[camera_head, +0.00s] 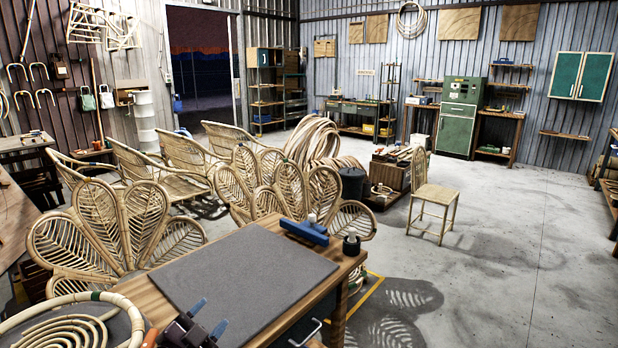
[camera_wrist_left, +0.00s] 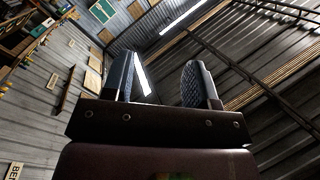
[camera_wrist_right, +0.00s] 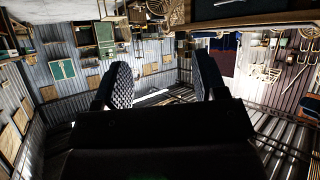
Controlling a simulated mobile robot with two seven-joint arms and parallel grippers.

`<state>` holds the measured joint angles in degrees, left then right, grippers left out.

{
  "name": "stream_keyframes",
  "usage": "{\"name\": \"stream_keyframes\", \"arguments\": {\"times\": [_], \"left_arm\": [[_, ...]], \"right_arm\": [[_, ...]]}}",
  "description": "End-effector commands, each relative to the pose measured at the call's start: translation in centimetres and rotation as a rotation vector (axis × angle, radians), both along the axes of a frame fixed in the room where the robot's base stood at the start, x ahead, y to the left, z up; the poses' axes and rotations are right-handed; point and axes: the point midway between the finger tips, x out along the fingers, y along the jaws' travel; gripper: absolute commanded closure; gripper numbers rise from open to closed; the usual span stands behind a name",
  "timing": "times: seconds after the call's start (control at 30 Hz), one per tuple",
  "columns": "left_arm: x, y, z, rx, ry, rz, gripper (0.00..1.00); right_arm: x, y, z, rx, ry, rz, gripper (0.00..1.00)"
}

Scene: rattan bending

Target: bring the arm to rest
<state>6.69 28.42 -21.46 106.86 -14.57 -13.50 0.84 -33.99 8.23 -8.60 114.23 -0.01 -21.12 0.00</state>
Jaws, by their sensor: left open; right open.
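My left gripper (camera_head: 208,318) shows at the bottom of the head view, near the front-left edge of the workbench, with its two blue-tipped fingers apart. In the left wrist view the same gripper (camera_wrist_left: 160,78) is open, with nothing between its fingers; wall and roof show behind it. My right gripper (camera_wrist_right: 163,80) shows in the right wrist view, open and empty, with the workshop's walls behind it. I cannot make out the right gripper in the head view.
The wooden workbench (camera_head: 150,297) carries a bare grey mat (camera_head: 245,270), a blue tool (camera_head: 304,231) and a small dark pot (camera_head: 351,244). A coiled rattan piece (camera_head: 62,333) lies at the lower left. Rattan chairs (camera_head: 110,228) stand behind. The floor (camera_head: 510,260) at right is mostly clear.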

Motion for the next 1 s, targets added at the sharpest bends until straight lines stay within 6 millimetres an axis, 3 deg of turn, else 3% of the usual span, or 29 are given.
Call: {"name": "stream_keyframes", "arguments": {"times": [0.1,0.3,0.7,0.83,1.0], "left_arm": [[-3.4,1.5,-4.1,-0.145,0.156,0.092,0.47],[-9.7,3.8,-9.8,-0.357,0.359,0.230,0.47],[-23.2,7.1,-18.9,-0.526,0.591,0.482,0.47],[-25.5,7.2,-20.2,-0.529,0.630,0.508,0.47],[-26.1,7.3,-20.5,-0.526,0.639,0.514,0.47]], "right_arm": [[-0.3,0.0,-0.2,0.000,0.005,-0.002,0.35],[-0.9,-0.1,-0.6,0.000,0.019,-0.006,0.35],[-0.8,-0.1,-0.6,0.002,0.019,-0.005,0.35],[-0.4,0.0,-0.4,0.002,0.012,-0.003,0.35],[-0.2,0.0,-0.3,0.001,0.007,-0.002,0.35]]}}
